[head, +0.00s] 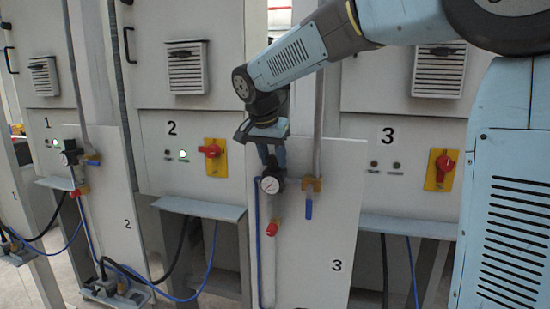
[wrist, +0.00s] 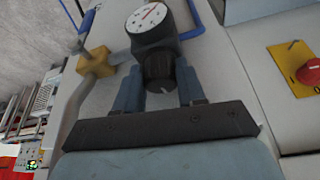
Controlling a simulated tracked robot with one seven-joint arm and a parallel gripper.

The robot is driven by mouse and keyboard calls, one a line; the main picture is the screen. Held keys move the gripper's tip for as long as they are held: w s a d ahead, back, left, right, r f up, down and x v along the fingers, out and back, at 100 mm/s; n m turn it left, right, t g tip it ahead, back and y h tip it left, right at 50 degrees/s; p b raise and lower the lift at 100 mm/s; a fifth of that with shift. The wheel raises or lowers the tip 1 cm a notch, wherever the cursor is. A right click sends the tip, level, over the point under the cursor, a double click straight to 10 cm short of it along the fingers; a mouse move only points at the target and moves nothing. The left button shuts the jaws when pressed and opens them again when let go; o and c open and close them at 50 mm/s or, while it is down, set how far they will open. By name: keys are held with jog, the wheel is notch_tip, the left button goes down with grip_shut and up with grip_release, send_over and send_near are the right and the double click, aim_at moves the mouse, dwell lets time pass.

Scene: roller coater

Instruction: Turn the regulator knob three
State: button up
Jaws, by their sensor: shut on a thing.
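Regulator three is a dark body with a white round gauge (head: 270,185) on the panel marked 3 (head: 336,266). My gripper (head: 270,163) comes down on it from above, and its fingers hide the knob in the head view. In the wrist view, the black ribbed regulator knob (wrist: 158,74) sits between the two blue-grey fingers of my gripper (wrist: 158,65), which is shut on it. The gauge face (wrist: 146,17) shows above the knob there. I cannot read the needle.
A brass valve with a blue lever (head: 309,205) is close to the right of the regulator, and a red fitting (head: 272,228) is below it. Red rotary switches on yellow plates (head: 441,170) sit on the cabinets. Panel 2 (head: 126,224) stands to the left.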

jog(key=shift+d, duration=0.1)
jog(key=n, duration=0.1)
jog(key=n+y, duration=0.1)
jog(key=n, duration=0.1)
jog(key=shift+s+d+n+t, duration=0.1)
jog(key=shift+d+n+t, duration=0.05)
jog(key=shift+n+t, duration=0.15)
jog(key=shift+f+n+y, duration=0.1)
jog(key=shift+n+y, duration=0.8)
jog(key=shift+n, duration=1)
jog(key=o, duration=1.1)
jog(key=shift+c, duration=0.2)
jog(key=shift+r, duration=0.2)
